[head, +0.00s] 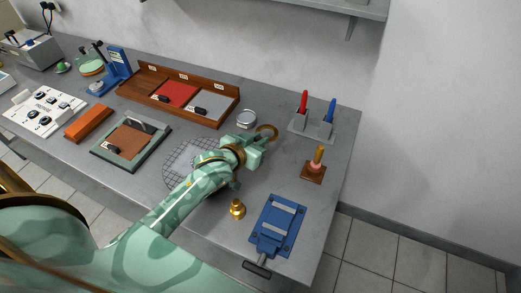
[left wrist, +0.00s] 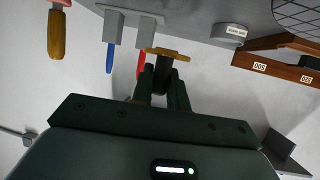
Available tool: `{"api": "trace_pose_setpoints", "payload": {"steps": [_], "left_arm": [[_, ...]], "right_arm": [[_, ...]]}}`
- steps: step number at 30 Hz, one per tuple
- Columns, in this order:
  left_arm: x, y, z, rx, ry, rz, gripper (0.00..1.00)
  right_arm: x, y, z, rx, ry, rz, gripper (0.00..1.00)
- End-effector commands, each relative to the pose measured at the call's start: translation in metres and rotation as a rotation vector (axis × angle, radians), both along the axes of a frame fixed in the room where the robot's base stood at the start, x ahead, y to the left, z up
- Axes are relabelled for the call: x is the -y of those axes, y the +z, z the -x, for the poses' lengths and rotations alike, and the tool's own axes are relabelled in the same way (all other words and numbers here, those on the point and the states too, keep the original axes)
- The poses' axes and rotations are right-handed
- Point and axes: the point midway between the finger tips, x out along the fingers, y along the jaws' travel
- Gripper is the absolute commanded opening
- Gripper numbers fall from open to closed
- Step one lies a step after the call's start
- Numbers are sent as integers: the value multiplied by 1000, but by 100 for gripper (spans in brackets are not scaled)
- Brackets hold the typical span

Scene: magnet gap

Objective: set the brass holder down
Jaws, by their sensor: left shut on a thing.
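My left gripper (head: 258,141) is shut on the brass holder (head: 267,131), whose brass rim shows just past the fingertips in the head view. In the left wrist view the gripper (left wrist: 165,88) has its dark fingers closed on the holder's dark part, with the flat brass part (left wrist: 168,53) beyond them. The fingers and the hand hide much of the holder. It is over the back right part of the grey bench (head: 328,133); I cannot tell its exact height above it. My right gripper is not in view.
A round tin (head: 247,118) stands left of the holder. A grey stand (head: 310,127) with red and blue handles is to the right. A wooden-handled tool on a brown base (head: 313,171), a small brass piece (head: 237,209) and a blue fixture (head: 278,226) are nearer the front.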

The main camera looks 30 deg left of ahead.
Motion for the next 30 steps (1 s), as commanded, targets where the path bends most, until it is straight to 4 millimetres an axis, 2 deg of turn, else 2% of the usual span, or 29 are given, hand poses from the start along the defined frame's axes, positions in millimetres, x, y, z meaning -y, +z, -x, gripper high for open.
{"api": "trace_pose_setpoints", "payload": {"steps": [1,3,10,15,23,30], "left_arm": [[-2,-9,-6,1,0,-1,0],[-3,-16,-12,0,0,0,0],[-6,-29,-23,1,1,0,0],[-5,-57,-21,-1,-1,0,0],[-5,-56,-21,2,-1,0,0],[-5,-63,-21,2,-1,0,0]], "right_arm": [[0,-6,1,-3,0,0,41],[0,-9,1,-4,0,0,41],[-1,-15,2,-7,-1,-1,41],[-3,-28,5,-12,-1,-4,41],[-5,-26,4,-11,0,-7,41],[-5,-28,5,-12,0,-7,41]]}}
